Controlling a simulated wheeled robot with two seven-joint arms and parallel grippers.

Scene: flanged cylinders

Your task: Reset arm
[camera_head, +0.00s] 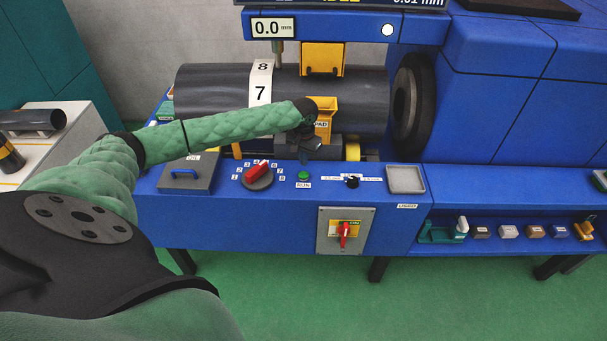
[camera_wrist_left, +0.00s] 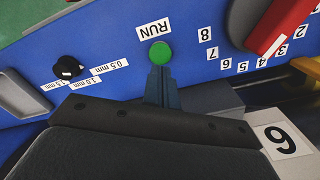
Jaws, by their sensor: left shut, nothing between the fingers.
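My left gripper (camera_head: 304,160) is shut and empty in front of the dark cylinder (camera_head: 210,90), above the blue machine's front panel (camera_head: 220,225). In the left wrist view, its closed fingertips (camera_wrist_left: 160,70) point at the green RUN button (camera_wrist_left: 160,53) and overlap its edge; whether they touch it I cannot tell. In the head view the RUN button (camera_head: 303,176) shows just below the fingertips. My left arm reaches in from the left across the cylinder. My right gripper is not in view.
A red rotary knob (camera_head: 257,171) with numbers stands left of the button, and a small black selector (camera_head: 352,181) to its right. A red switch (camera_head: 344,232) is below. A yellow PAD block (camera_head: 323,108) is right behind the gripper. A grey table (camera_head: 85,130) stands left.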

